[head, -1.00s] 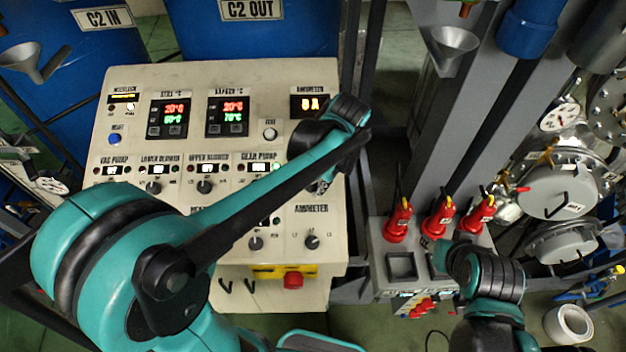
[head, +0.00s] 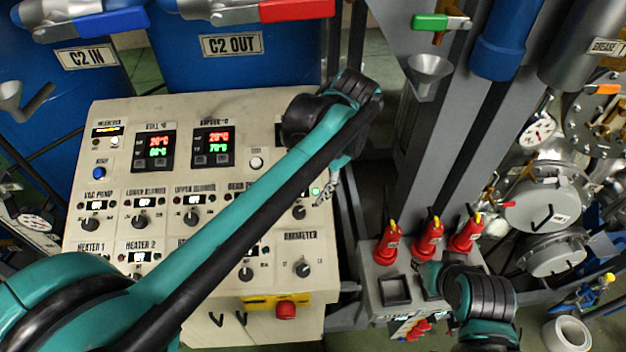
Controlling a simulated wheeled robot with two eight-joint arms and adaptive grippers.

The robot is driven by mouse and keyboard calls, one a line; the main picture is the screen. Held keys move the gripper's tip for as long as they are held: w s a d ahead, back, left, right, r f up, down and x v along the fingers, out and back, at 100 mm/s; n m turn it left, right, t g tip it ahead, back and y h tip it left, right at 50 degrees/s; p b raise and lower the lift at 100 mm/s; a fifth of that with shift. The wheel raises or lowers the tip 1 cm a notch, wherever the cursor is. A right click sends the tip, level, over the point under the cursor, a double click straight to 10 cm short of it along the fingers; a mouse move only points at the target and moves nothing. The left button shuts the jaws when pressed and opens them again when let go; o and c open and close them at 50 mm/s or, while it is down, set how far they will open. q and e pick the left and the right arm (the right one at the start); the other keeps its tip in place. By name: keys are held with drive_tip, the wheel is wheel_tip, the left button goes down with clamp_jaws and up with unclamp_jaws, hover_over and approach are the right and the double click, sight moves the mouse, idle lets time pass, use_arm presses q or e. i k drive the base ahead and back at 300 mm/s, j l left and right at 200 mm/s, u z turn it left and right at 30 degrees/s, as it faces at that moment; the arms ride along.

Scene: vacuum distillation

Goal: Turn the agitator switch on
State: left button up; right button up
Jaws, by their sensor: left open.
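The cream control panel (head: 110,270) fills the left and middle of the head view, with labelled switches and knobs. I cannot pick out an agitator label; my left arm crosses the panel and hides part of its middle and lower rows. My left gripper (head: 326,188) points down at the panel's right edge, beside a green-lit switch at the end of the pump row. It is open, its fingers partly hidden by the wrist, and I cannot tell whether it touches the panel. My right arm is at lower right, beside the grey box; its fingers are not clearly visible.
A red emergency button (head: 286,310) sits on a yellow block at the panel's lower edge. Blue tanks (head: 280,62) stand behind the panel. A grey funnel (head: 428,72) hangs at upper right.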

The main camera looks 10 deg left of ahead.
sight(245, 275)
drive_tip(key=k, duration=0.95)
